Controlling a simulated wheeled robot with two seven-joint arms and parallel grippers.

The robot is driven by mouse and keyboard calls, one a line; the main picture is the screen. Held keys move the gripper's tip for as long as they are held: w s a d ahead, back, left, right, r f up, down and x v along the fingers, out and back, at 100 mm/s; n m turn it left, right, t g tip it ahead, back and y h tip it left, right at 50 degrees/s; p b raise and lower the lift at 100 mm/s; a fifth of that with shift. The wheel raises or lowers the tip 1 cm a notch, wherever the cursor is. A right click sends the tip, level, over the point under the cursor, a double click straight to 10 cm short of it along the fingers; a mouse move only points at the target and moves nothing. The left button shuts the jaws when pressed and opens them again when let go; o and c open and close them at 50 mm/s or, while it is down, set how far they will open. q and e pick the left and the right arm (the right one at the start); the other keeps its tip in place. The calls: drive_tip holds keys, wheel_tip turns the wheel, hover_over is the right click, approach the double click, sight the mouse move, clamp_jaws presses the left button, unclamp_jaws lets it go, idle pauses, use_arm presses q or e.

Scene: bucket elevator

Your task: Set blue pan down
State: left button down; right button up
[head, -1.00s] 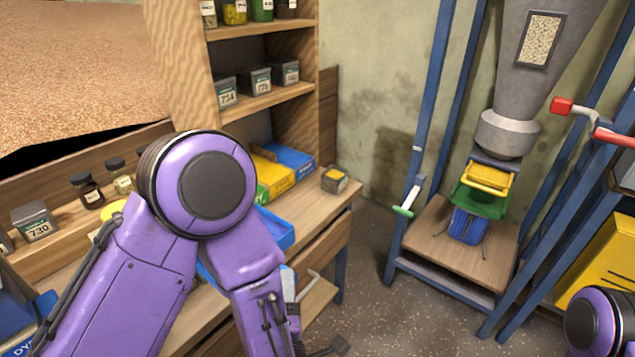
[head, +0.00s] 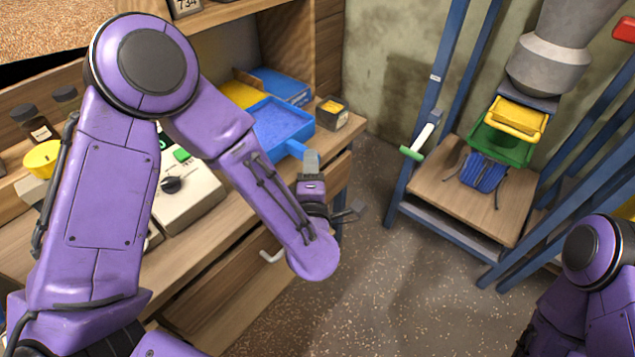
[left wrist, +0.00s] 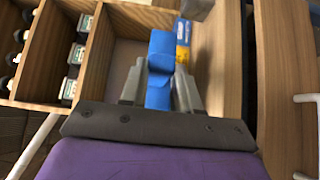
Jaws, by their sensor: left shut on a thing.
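The blue pan (head: 278,124) is a shallow square tray with a short handle. In the head view it is over the right part of the wooden bench, level-looking, in front of the yellow and blue boxes. I cannot tell whether its underside touches the bench top. My left gripper (head: 308,160) is at the pan's front right corner, shut on its handle. In the left wrist view the blue handle (left wrist: 160,78) runs between the two grey fingers; the pan's tray is mostly hidden there. My right arm shows at lower right, its gripper out of view.
A yellow box (head: 240,94) and a blue box (head: 283,85) stand behind the pan. A small dark tin (head: 332,114) is right of it, near the bench end. A scale-like device (head: 185,190) is to the left. The elevator frame (head: 470,205) stands across the floor.

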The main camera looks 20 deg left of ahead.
use_arm(q)
drive_tip(key=w+f, duration=0.5)
drive_tip(key=f, duration=0.3)
drive_tip(key=shift+f, duration=0.35)
use_arm(e)
drive_tip(key=shift+s+r, duration=0.1)
drive_tip(key=shift+r, duration=0.2)
use_arm(q)
drive_tip(key=c, duration=0.8)
unclamp_jaws()
drive_tip(key=shift+s+f, duration=0.1)
